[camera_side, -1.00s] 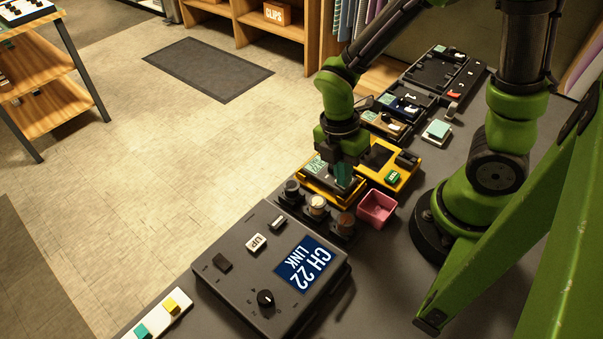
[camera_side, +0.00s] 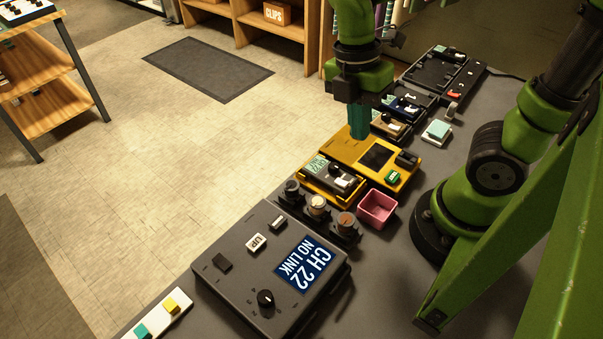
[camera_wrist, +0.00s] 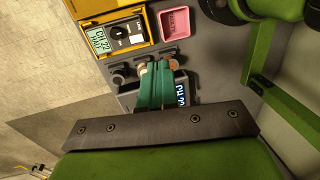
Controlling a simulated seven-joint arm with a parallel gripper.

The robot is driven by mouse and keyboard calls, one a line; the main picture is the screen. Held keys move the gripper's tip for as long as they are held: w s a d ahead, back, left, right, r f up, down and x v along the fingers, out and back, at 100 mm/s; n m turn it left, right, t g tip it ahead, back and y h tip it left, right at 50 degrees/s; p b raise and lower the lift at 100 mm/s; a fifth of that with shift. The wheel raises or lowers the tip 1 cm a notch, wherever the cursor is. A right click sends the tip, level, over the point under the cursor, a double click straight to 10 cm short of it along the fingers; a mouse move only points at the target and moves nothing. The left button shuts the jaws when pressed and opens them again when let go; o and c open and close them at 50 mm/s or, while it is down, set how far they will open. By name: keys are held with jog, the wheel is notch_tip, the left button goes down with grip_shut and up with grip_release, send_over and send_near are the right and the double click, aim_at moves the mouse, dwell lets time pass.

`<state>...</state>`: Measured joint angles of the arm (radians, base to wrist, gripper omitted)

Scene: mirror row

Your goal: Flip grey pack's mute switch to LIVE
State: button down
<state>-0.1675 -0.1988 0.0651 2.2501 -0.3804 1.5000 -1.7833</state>
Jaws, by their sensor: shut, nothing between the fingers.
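The grey pack (camera_side: 337,178) lies in the near end of a yellow dock. It has a pale green display (camera_wrist: 99,41) lettered with CH 22 and a smaller line I cannot read surely. A black round part (camera_wrist: 120,32) and a white part (camera_wrist: 136,39) show on its face; the mute switch's setting is too small to tell. My gripper (camera_side: 358,134), with teal fingers, is shut and empty above the far left part of the yellow dock, away from the pack. The fingers also show in the wrist view (camera_wrist: 155,77), clear of the pack.
A dark console (camera_side: 247,287) shows CH 22 NO LINK. Between it and the pack stands a row of round-topped pieces (camera_side: 317,206). A pink box (camera_side: 377,208) is right of the pack. A brown pack and a blue pack (camera_side: 407,106) lie farther back.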

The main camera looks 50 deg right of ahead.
aim_at(347, 184)
jog(key=shift+r, duration=0.1)
jog(key=w, duration=0.3)
jog(key=shift+w+r, duration=0.2)
dwell(0.3)
jog(key=f, duration=0.4)
jog(key=s+f, duration=0.1)
jog(key=f, duration=0.4)
jog(key=s+f, duration=0.1)
jog(key=f, duration=0.4)
jog(key=shift+s+f, duration=0.2)
jog(key=shift+f, duration=0.1)
jog(key=shift+d, duration=0.1)
